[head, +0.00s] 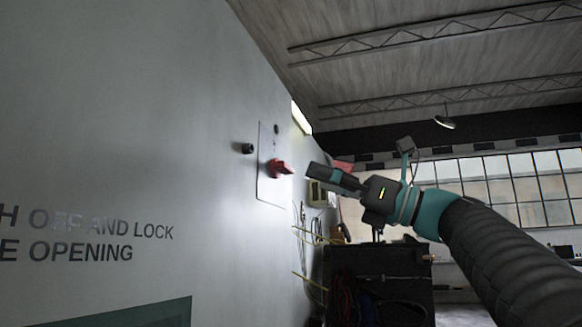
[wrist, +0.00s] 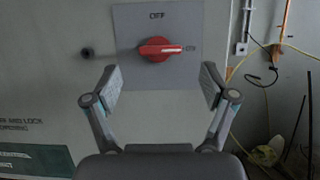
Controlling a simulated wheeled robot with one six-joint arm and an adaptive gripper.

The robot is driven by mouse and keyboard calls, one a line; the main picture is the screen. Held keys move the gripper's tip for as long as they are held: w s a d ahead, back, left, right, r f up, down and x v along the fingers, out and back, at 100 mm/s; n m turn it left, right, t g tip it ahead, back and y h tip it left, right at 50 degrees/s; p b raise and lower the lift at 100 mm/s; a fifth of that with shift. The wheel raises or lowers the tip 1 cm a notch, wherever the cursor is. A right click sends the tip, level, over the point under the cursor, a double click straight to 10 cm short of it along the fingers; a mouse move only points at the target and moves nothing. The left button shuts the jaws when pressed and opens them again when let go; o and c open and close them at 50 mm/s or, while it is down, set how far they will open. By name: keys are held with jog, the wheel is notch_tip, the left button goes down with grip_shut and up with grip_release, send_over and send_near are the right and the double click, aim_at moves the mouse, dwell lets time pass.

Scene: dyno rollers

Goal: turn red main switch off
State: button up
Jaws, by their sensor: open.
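The red main switch (head: 279,168) is a rotary handle on a grey plate (head: 265,190) on the cabinet wall in the head view. In the wrist view the red switch (wrist: 160,49) lies horizontally, its tip pointing right at the ON mark. The OFF mark is above it on the plate (wrist: 135,75). My gripper (head: 310,172) is just right of the switch in the head view, apart from it. In the wrist view my gripper (wrist: 162,82) has its fingers spread wide, left and right below the switch, with nothing between them.
A dark knob (head: 247,148) sticks out of the cabinet (head: 130,120) left of the plate; it also shows in the wrist view (wrist: 88,52). Yellow cables (wrist: 262,70) hang on the wall to the right. A dark cart (head: 375,285) stands below my arm.

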aim_at(290, 167)
jog(key=x, duration=0.6)
jog(key=shift+a+r+p, duration=0.1)
jog(key=shift+a+p, duration=0.15)
jog(key=shift+p, duration=0.05)
jog(key=c, duration=1.2)
